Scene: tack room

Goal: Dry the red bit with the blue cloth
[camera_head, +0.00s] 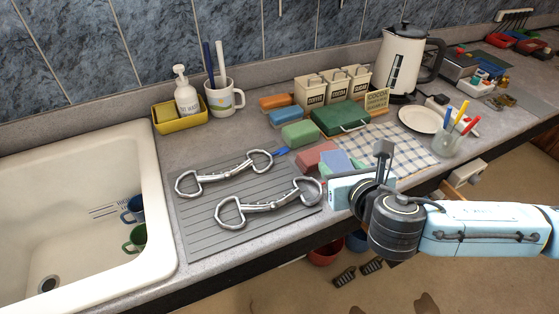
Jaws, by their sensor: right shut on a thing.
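Two silver metal bits lie on the grey ribbed draining mat (202,236): one at the back (225,174) and one at the front (268,205). My right gripper (338,184) is at the mat's right end, beside the right ring of the front bit. It is shut on what looks like the pale blue cloth (337,161); the fingertips are largely hidden. I cannot tell whether it touches the bit. My left gripper is out of view.
A white sink (150,130) with mugs is at left. Behind the mat stand a yellow tray (181,125), a white mug (224,101) and folded coloured pieces, including a green one (300,133). A checked cloth (408,158), plate (420,118) and pen cup (446,146) stand at right.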

